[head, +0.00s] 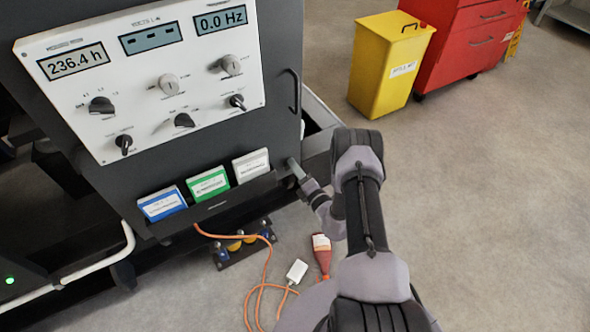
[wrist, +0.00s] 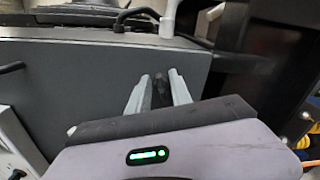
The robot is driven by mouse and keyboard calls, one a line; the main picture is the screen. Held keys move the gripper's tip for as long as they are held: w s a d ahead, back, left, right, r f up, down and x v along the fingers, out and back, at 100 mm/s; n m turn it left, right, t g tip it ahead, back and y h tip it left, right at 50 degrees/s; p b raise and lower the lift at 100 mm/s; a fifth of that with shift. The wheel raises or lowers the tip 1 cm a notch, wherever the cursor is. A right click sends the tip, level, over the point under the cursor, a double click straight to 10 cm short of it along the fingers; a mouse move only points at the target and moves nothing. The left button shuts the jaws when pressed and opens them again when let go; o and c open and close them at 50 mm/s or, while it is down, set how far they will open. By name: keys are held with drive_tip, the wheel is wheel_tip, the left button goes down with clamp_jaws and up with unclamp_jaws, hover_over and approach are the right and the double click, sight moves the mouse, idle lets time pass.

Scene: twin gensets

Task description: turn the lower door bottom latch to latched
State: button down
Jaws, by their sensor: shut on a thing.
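My gripper (wrist: 159,80) is at the dark grey cabinet door (wrist: 95,85), its two pale fingers closed on a small dark latch (wrist: 160,92). The fingers hide most of the latch, so its turn angle cannot be read. In the head view my gripper (head: 296,168) is at the lower right edge of the control cabinet (head: 275,80), just right of the document holders. The latch itself is hidden there.
Blue (head: 162,204), green (head: 208,183) and white (head: 251,166) binders sit in a rack left of my gripper. An orange cable (head: 262,265) lies on the floor below. A yellow bin (head: 388,65) and red cabinet (head: 465,40) stand at the back right. Floor at right is clear.

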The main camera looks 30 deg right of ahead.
drive_tip(key=shift+f+m, duration=0.15)
drive_tip(key=shift+m, duration=1.75)
drive_tip(key=c, duration=1.2)
unclamp_jaws()
drive_tip(key=shift+o, duration=0.2)
drive_tip(key=s+p, duration=0.5)
drive_tip(key=s, duration=1.2)
drive_tip(key=shift+s+d+p, duration=0.2)
drive_tip(key=shift+d+p, duration=0.05)
drive_tip(key=shift+p, duration=0.1)
